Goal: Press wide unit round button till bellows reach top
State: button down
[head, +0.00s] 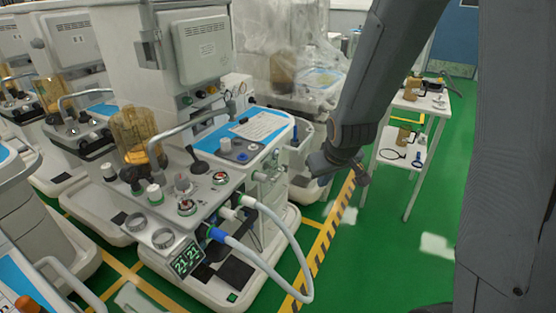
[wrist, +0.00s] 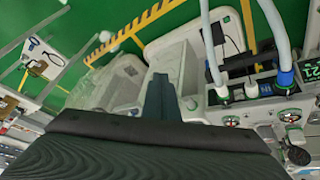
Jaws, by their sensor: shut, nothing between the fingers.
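The wide anaesthesia unit (head: 210,120) stands left of centre in the head view. Its amber bellows canister (head: 137,135) is on the left of its worktop; the bellows' height inside is hard to tell. A small grey plate with round buttons (head: 226,146) sits on the blue-edged worktop. Knobs and round gauges (head: 187,207) line the front; which control is the task's button is not clear. My gripper (head: 363,178) is shut and empty, in the air to the right of the unit and apart from it. The wrist view also shows my gripper (wrist: 158,88) beside the unit's side.
Two hoses (head: 300,260) loop from the unit's front. A side table with shelves (head: 408,150) stands to the right with amber parts. More units stand to the left, and one at the back is under plastic. Green floor with a striped line (head: 325,240) is clear below my gripper.

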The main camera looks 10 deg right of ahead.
jog(key=w+d+f+n+t+y+b, duration=0.1)
jog(key=w+f+n+t+b, duration=0.3)
jog(key=w, duration=0.9)
jog(key=w+d+f+n+t+y+b, duration=0.1)
jog(key=w+f+n+t+b, duration=0.3)
jog(key=w+f+t, duration=0.4)
jog(key=w+f, duration=0.2)
jog(key=w, duration=0.4)
jog(key=shift+d+f+n+t+y+b, duration=0.15)
jog(key=shift+f+n+t+y+b, duration=0.2)
jog(key=shift+n+t+y+b, duration=0.05)
jog(key=w+a+b, duration=0.2)
jog(key=w+a, duration=0.3)
jog(key=a, duration=0.2)
jog(key=shift+w+a, duration=0.2)
dwell(0.4)
jog(key=shift+w+a+b, duration=0.15)
jog(key=shift+a+b, duration=0.05)
jog(key=shift+b, duration=0.15)
